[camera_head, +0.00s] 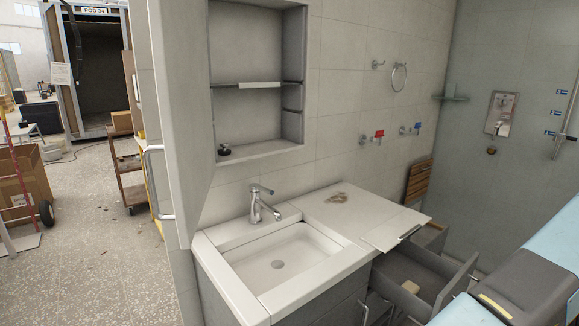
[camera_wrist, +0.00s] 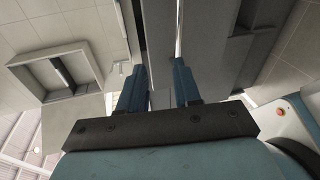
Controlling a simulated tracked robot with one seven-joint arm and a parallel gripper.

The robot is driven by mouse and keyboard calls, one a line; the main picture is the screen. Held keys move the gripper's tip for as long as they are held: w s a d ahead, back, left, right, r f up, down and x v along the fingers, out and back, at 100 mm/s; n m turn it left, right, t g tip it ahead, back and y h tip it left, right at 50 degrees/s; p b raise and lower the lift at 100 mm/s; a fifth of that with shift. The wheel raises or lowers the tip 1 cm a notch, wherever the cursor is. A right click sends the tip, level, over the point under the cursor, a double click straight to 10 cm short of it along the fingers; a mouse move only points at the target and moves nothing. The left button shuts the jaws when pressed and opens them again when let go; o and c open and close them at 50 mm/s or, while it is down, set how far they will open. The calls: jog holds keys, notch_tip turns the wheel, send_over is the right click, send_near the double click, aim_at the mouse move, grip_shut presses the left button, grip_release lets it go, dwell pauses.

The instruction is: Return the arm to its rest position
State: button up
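My gripper (camera_wrist: 158,78) shows in the wrist view. Its two blue fingers stand apart with nothing between them. Behind the gap are grey panels and a bright narrow strip. The fingers do not show in the head view. There, part of my arm (camera_head: 530,285), light blue with a dark grey section, enters at the lower right. It appears in front of the open drawer side of the vanity; I cannot tell its exact clearance.
The counter (camera_head: 350,215) bears a brown patch. A wall cabinet (camera_head: 258,75) has its door (camera_head: 180,120) swung open. Floor at left is partly clear.

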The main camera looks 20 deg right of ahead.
jog(key=w+a+r+n+g+y, duration=0.2)
jog(key=w+a+r+n+g, duration=0.7)
jog(key=w+a+r+n, duration=0.9)
jog(key=a+r+n+g+h, duration=0.15)
jog(key=a+r+n, duration=0.25)
jog(key=a, duration=0.4)
jog(key=a+r+n+g+h, duration=0.1)
jog(key=a+r+n+h, duration=0.1)
jog(key=a+r+n, duration=0.45)
jog(key=s+a+r+n+t+h, duration=0.1)
jog(key=s+a+r+n+h, duration=0.1)
jog(key=s+a+n, duration=0.4)
jog(key=s+a+r+n+t+h, duration=0.2)
jog(key=s+a+n, duration=0.4)
jog(key=a+n, duration=0.7)
notch_tip(320, 180, up, 3)
jog(key=shift+a+f+h, duration=0.1)
jog(key=shift+a+h, duration=0.65)
jog(key=shift+a, duration=0.4)
